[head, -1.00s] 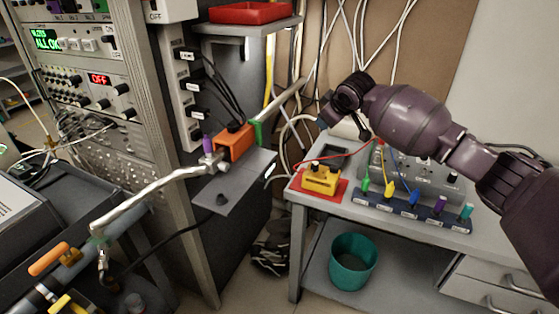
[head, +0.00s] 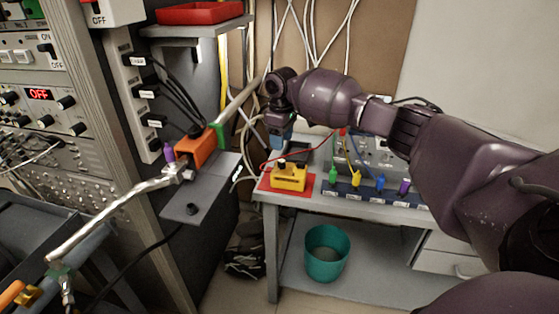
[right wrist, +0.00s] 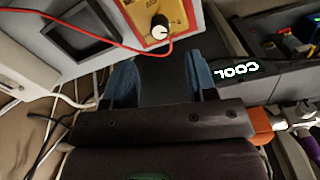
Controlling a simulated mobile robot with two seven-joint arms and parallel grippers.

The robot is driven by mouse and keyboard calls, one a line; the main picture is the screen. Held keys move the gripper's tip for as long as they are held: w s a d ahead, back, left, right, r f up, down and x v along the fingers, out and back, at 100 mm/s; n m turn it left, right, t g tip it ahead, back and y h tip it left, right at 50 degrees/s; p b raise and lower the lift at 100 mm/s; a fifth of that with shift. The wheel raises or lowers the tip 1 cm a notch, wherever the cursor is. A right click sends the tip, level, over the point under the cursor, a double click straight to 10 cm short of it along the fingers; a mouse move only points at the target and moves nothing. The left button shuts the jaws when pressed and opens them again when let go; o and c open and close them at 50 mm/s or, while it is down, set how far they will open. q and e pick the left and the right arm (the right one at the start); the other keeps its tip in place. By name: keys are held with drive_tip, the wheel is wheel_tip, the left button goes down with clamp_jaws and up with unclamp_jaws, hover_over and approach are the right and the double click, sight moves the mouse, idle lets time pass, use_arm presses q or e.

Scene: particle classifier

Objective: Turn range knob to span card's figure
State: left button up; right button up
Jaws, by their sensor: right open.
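A yellow box (head: 289,179) sits on a red mat (head: 268,184) on the bench. In the right wrist view the yellow box (right wrist: 165,12) carries a round knob (right wrist: 160,26) with a white and black face. Its scale is too small to read. My right gripper (head: 280,138) is above and behind the box in the head view, its blue fingers pointing down. In the wrist view the right gripper (right wrist: 162,78) is open and empty, with the knob beyond the fingertips and apart from them. I cannot pick out a span card. My left gripper is out of view.
A red wire (head: 305,150) runs to the yellow box. Green, yellow, blue and purple plugs stand in a dark strip (head: 345,190) to its right. A teal bin (head: 327,255) stands below.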

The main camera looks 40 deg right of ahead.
sight(282, 161)
wheel_tip(282, 161, down, 7)
drive_tip(key=shift+r+b, duration=0.1)
drive_tip(key=shift+b, duration=0.45)
drive_tip(key=shift+f, duration=0.45)
drive_tip(key=shift+c, duration=0.3)
